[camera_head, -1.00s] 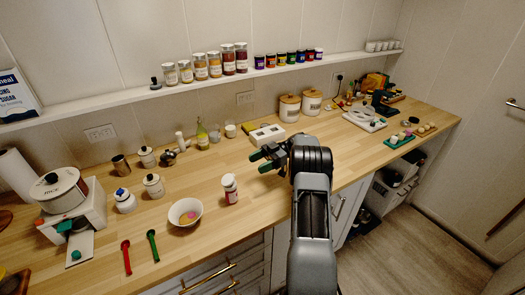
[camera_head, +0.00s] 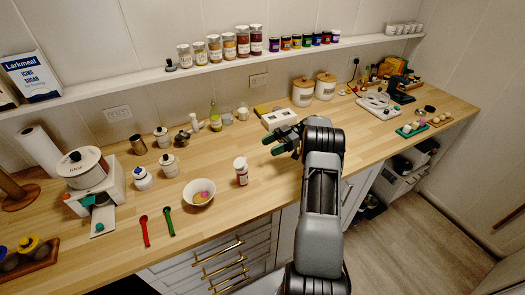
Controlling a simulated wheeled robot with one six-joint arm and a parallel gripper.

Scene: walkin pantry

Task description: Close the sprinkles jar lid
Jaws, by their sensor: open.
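A small jar with a white top and a red-and-white label (camera_head: 241,171) stands upright on the wooden counter, right of a white bowl. It looks like the sprinkles jar, but its label is too small to read. I cannot tell whether its lid is fully shut. My gripper (camera_head: 279,143) has dark fingers with green tips. It is open and empty, above the counter to the right of and beyond the jar, apart from it.
The white bowl (camera_head: 199,192) holds something pink and yellow. A red spoon (camera_head: 144,231) and a green spoon (camera_head: 168,221) lie to its left. White lidded pots (camera_head: 169,165) stand behind. Two large canisters (camera_head: 303,93) stand near the wall. Counter around the jar is clear.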

